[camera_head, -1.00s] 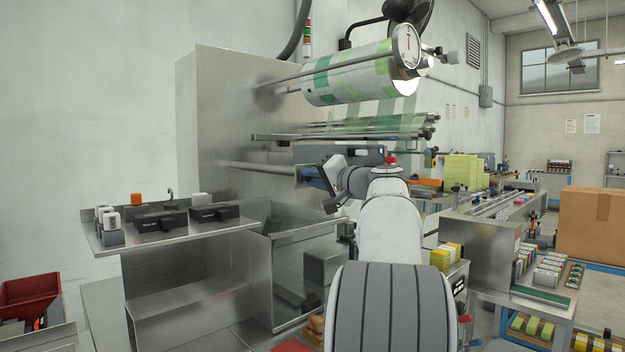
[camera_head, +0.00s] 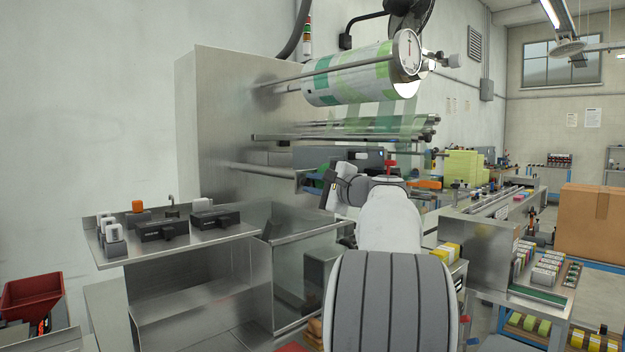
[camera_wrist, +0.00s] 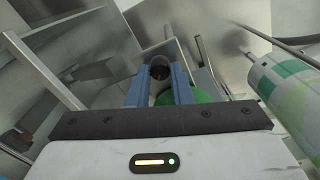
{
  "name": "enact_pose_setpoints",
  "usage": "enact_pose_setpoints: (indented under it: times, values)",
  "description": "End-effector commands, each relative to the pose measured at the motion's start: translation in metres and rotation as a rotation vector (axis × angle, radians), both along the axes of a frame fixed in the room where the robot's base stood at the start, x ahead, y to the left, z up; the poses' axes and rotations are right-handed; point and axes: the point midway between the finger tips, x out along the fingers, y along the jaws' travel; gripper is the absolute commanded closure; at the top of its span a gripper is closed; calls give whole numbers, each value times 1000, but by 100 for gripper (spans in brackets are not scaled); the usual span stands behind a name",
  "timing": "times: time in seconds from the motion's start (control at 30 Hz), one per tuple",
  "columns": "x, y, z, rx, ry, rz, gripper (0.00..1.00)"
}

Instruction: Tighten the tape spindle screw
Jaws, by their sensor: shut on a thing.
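My gripper (camera_wrist: 158,85) shows in the wrist view as two blue fingers shut on a dark round piece (camera_wrist: 158,70) between their tips. Whether this piece is the spindle screw or a tool, I cannot tell. A green disc (camera_wrist: 203,97) lies just beyond and right of the fingers, partly hidden by them. In the head view my gripper (camera_head: 306,181) is beside the machine's steel face, below the printed film roll, with a little green showing by it. The screw itself cannot be made out there.
The printed film roll (camera_head: 345,80) with its dial hangs above my arm. Steel rollers (camera_head: 350,134) run below it. A steel shelf (camera_head: 180,242) at left carries dark blocks and small cubes. A red bin (camera_head: 30,292) stands at lower left, a conveyor (camera_head: 500,200) at right.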

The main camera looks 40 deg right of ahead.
Motion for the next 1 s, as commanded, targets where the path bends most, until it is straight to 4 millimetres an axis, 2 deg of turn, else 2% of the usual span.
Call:
enact_pose_setpoints:
  times: [0.4, 1.0]
  values:
    - [0, 0, 0, 247, 22, 0, 100]
    - [0, -1, -2, 304, 27, -1, 100]
